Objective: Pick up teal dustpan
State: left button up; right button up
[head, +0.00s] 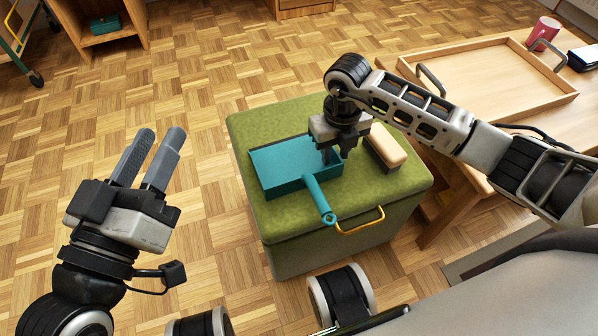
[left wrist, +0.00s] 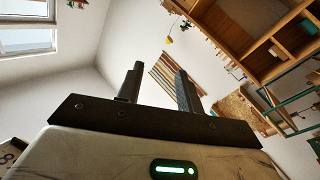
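The teal dustpan (head: 283,166) lies on top of the green upholstered box (head: 375,195), its handle (head: 318,195) pointing toward me. My right gripper (head: 328,157) points down at the dustpan's right rear part, near the base of the handle. Its fingertips are partly hidden behind the hand and against the pan, so I cannot tell whether they close on it. My left gripper (head: 150,155) is raised left of the box, empty, fingers pointing up and apart. Its two fingers also show apart in the left wrist view (left wrist: 158,88).
A brush with a pale wooden back (head: 388,143) lies right of the dustpan. The box has a yellow handle (head: 361,221) in front. A wooden table with a tray (head: 490,85) and pink mug (head: 543,32) stands right. The floor left of the box is clear.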

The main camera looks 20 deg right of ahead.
grip_shut()
jog(key=shift+r, duration=0.1)
